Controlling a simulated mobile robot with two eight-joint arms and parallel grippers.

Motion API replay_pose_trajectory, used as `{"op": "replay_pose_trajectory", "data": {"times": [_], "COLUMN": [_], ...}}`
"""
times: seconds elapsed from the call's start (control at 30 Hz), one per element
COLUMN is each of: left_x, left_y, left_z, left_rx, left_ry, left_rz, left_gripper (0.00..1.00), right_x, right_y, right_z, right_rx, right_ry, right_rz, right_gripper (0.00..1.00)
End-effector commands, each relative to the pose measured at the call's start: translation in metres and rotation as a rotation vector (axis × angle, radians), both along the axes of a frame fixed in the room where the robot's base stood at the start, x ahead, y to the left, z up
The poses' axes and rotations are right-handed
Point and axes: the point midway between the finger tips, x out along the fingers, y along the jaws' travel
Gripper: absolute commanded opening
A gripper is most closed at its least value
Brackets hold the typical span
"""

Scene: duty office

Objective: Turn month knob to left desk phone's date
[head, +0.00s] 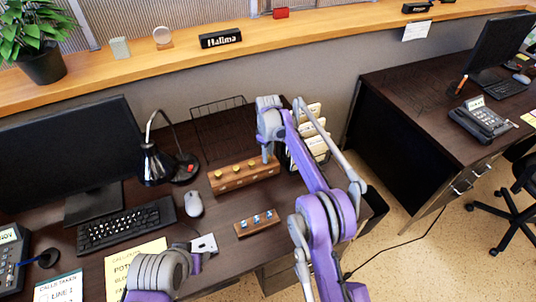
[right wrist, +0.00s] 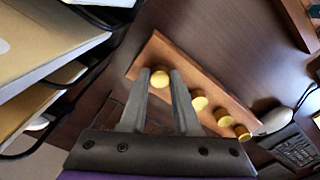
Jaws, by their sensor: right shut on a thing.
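A wooden block with a row of several yellow knobs (head: 222,181) stands on the left desk; the right wrist view shows it too (right wrist: 228,95). My right gripper (right wrist: 166,82) is shut on the end knob (right wrist: 159,78), the one at the block's right end in the head view; its fingers stand either side of it. Any marking naming this knob is hidden or too small to read. The left desk phone (head: 10,262) is cut off at the left edge; its green screen (head: 8,235) seems to show NOV. My left gripper (head: 204,244) is low over the desk, its jaws unclear.
A smaller wooden block with blue-and-white knobs (head: 257,223) lies in front. A mouse (head: 194,204), keyboard (head: 127,224) and black lamp (head: 155,163) are to the left. A file rack with folders (head: 314,145) stands close right of the knobs. Another phone (head: 482,119) is on the right desk.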

Motion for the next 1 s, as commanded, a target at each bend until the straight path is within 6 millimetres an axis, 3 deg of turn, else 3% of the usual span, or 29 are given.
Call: {"op": "replay_pose_trajectory", "data": {"times": [0.6, 1.0], "left_x": [0.0027, 0.0032], "left_y": [0.0000, 0.0000], "left_z": [0.0080, 0.0093], "left_rx": [0.000, 0.000], "left_ry": [-0.005, -0.006], "left_rz": [0.000, 0.000], "left_gripper": [0.50, 0.50], "right_x": [-0.0001, -0.0002], "right_y": [0.0004, 0.0005], "right_z": [0.0009, 0.0004], "right_rx": [0.001, 0.000], "right_ry": [-0.001, 0.000], "right_rz": [-0.378, -0.483], "right_gripper": [0.00, 0.00]}}
